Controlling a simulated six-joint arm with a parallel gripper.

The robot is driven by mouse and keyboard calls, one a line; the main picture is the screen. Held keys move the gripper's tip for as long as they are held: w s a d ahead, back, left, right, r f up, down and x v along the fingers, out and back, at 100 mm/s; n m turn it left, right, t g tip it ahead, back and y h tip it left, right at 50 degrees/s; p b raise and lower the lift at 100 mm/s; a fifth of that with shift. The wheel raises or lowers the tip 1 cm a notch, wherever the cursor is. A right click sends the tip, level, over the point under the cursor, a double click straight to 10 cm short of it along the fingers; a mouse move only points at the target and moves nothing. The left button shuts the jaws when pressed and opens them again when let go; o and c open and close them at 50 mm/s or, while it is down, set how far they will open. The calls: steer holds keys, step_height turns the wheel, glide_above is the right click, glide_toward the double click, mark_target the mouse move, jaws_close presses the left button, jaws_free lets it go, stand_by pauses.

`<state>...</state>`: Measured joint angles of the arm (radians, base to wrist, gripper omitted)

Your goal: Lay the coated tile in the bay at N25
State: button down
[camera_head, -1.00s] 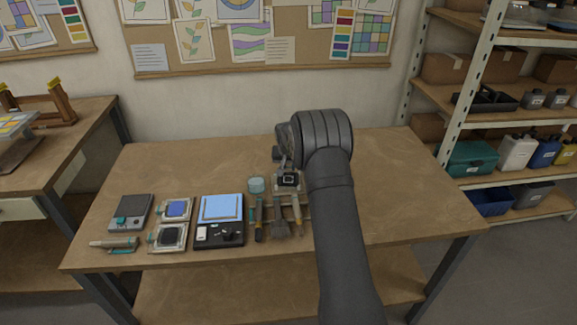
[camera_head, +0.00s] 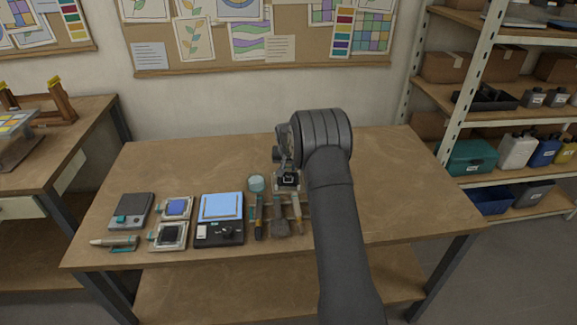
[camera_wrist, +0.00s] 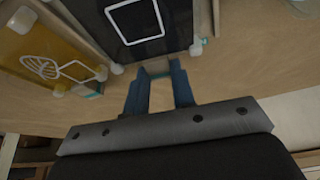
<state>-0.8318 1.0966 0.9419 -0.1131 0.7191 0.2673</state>
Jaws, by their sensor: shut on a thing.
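My gripper (camera_wrist: 160,88) shows in the wrist view with its blue fingers closed on a small teal tab at the near edge of a dark tile (camera_wrist: 165,42). The tile bears a white square outline and has pale corner pieces. In the head view the dark tile (camera_head: 288,180) shows small below my wrist, near the tools. Whether it touches a surface is unclear. A yellow tile (camera_wrist: 28,42) with a white leaf drawing lies left of it in the wrist view. No N25 label is readable, and I cannot tell which bay is which.
Left on the table (camera_head: 390,190) are a grey scale (camera_head: 132,205), a blue tile (camera_head: 175,207), another dark tile (camera_head: 168,236) and a light pad (camera_head: 222,206). Brushes and tools (camera_head: 280,218) lie close to my gripper, with a small jar (camera_head: 256,184). The table's right side is clear.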

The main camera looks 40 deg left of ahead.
steer(key=shift+f, duration=0.2)
stand_by(0.5)
steer(key=c, duration=1.1)
jaws_free()
steer(key=shift+c, duration=0.2)
steer(key=shift+r, duration=0.1)
steer(key=v, duration=1.7)
steer(key=x, duration=1.7)
